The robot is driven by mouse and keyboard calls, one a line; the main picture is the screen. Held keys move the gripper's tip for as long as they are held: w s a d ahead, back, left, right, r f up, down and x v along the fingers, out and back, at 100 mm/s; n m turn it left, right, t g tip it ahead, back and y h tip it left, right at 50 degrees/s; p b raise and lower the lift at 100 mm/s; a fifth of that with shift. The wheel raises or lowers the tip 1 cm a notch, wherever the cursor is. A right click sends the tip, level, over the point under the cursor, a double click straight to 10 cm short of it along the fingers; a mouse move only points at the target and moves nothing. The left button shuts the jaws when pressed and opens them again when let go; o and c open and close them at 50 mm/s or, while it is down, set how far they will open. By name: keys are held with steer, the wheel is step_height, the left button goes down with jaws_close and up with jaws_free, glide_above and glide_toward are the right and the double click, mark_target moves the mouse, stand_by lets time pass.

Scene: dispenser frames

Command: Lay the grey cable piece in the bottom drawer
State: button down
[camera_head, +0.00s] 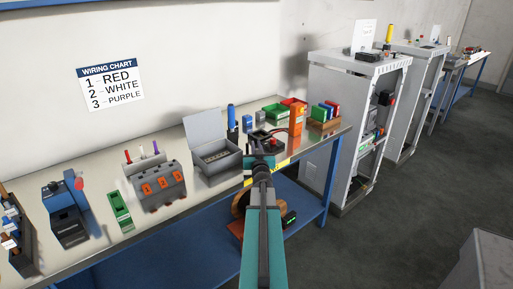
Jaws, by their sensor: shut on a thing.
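My gripper (262,163) is at the end of my teal and dark arm, in front of the bench's front edge. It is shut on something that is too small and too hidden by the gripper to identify. I cannot make out the grey cable piece anywhere. No bottom drawer can be made out in this view.
On the bench (100,247) stand a grey box with its lid up (217,160), a grey block with orange switches (158,187), a green holder (120,210) and a blue device (68,212). Grey open cabinets (345,125) stand at right. Dark floor (400,220) is clear.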

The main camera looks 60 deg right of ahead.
steer(key=shift+f, duration=0.2)
steer(key=c, duration=1.8)
jaws_free()
steer(key=shift+b, duration=0.35)
steer(key=shift+s+a, duration=0.1)
steer(key=shift+b+v, duration=0.5)
steer(key=shift+v, duration=3.4)
steer(key=shift+a+r+p, duration=0.2)
steer(key=shift+p, duration=0.15)
steer(key=shift+a+p, duration=0.15)
steer(key=shift+p, duration=0.5)
steer(key=shift+a+p, duration=0.15)
steer(key=shift+p, duration=0.15)
